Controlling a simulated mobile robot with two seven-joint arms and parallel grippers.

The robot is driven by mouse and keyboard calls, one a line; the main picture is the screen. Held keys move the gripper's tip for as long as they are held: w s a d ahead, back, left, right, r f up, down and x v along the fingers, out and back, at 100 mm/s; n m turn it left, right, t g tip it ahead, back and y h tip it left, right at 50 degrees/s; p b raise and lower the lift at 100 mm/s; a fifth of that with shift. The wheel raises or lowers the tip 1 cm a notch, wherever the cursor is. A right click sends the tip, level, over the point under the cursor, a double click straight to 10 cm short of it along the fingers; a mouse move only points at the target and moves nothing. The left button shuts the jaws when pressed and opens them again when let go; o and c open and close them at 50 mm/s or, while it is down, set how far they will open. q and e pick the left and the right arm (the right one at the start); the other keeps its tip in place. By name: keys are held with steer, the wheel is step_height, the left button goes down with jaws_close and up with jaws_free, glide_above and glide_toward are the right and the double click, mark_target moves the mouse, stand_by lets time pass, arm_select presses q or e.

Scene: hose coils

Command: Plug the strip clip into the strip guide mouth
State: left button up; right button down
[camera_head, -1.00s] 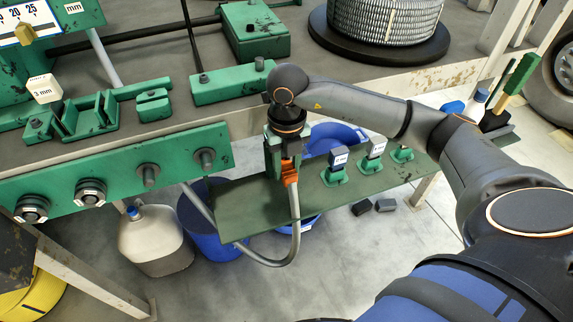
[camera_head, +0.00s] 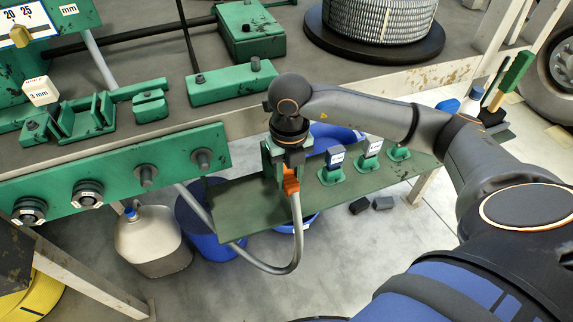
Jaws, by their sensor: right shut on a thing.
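My right gripper (camera_head: 288,158) points down over the green shelf below the bench edge. It is shut on an orange clip (camera_head: 291,182) at the end of a grey hose (camera_head: 298,232). The hose hangs from the clip, bends below the shelf and rises to the left. The gripped part of the clip is hidden by the fingers. I cannot tell for sure which part is the strip guide mouth; a green slotted fixture (camera_head: 88,118) stands on the bench at left. My left gripper is not in view.
Green holders with small labelled blocks (camera_head: 335,157) stand on the shelf (camera_head: 238,205) right of my gripper. A green rail with bolts (camera_head: 146,178) runs along the bench front. A blue bin (camera_head: 203,235) and a jug (camera_head: 150,240) are on the floor below.

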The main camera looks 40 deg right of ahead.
steer(key=shift+s, duration=0.3)
steer(key=s+a, duration=0.1)
steer(key=s, duration=0.5)
steer(key=shift+a, duration=0.3)
steer(key=shift+r, duration=0.1)
stand_by(0.4)
